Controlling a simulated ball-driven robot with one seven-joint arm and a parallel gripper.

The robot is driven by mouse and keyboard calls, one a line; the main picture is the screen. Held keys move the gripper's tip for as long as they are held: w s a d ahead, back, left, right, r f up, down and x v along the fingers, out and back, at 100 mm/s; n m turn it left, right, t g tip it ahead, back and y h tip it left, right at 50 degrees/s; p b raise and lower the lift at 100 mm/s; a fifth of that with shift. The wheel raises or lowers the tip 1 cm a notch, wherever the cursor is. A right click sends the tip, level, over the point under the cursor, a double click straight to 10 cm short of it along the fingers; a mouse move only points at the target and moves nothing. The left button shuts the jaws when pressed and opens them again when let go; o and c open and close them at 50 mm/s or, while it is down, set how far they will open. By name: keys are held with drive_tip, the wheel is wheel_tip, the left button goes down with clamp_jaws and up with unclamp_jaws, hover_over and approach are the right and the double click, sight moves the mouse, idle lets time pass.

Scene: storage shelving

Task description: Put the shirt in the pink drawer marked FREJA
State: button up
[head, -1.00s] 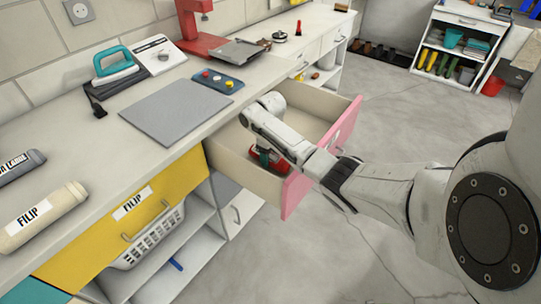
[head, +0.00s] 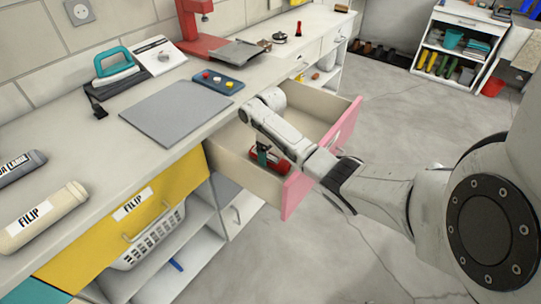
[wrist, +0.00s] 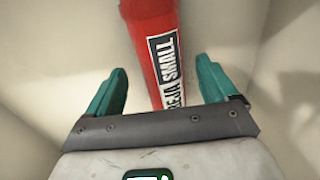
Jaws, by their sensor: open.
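The shirt is a red roll (wrist: 150,28) with a label reading "FREJA SMALL", its first letters cut off. It lies inside the open pink-fronted drawer (head: 297,192), where it also shows in the head view (head: 281,166). My gripper (wrist: 163,68) is open, its two teal fingers apart on either side of the roll, with gaps between. In the head view my gripper (head: 262,153) is down inside the drawer over the shirt. My arm hides part of the drawer front, and no name can be read on it.
A yellow drawer (head: 165,215) marked FILIP is to the left. A cream roll (head: 45,215) marked FILIP and a grey roll (head: 18,167) lie on the counter (head: 100,180). A grey mat (head: 175,112) lies above the drawer.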

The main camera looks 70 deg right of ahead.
sight(270, 154)
wheel_tip(270, 154, up, 10)
idle(0.4)
